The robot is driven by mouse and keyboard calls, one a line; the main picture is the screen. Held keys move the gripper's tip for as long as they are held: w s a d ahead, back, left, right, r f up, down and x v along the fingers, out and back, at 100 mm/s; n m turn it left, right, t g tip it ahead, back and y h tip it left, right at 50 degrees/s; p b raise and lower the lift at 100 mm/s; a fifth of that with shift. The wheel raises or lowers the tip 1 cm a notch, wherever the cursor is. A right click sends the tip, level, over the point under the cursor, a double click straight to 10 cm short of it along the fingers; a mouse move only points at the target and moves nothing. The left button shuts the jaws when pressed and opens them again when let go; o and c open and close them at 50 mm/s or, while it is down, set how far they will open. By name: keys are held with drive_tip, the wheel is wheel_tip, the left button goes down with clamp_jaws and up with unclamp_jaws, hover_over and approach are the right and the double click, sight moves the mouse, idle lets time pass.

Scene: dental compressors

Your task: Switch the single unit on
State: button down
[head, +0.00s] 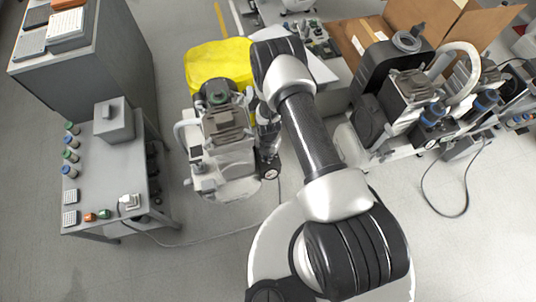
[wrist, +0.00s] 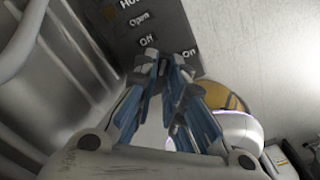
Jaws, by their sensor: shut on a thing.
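The single unit, a compressor (head: 228,140) with a grey motor block and pale tank, stands on the floor left of my arm in the head view. In the wrist view, a dark switch panel (wrist: 128,32) carries the labels "Open", "Off" and "On". My gripper (wrist: 172,66) is at the lower edge of this panel, between "Off" and "On". Its blue-grey fingers are closed together on a small thing, which looks like the panel's switch. The fingertips mostly hide it, so its setting cannot be read. In the head view my arm hides the gripper's contact.
A grey table (head: 98,175) with a small box and jars stands at left. A yellow cloth or bag (head: 215,65) lies behind the unit. A larger compressor set (head: 410,95) and a cardboard box (head: 430,20) are at right. A cable crosses the floor.

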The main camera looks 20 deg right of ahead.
drive_tip(key=shift+m, duration=0.3)
drive_tip(key=m+b, duration=0.1)
drive_tip(key=m, duration=0.3)
drive_tip(key=shift+b, duration=0.3)
drive_tip(key=m, duration=0.5)
drive_tip(key=shift+m, duration=0.4)
drive_tip(key=c, duration=1.7)
unclamp_jaws()
drive_tip(key=shift+o, duration=0.2)
wheel_tip(320, 180, up, 12)
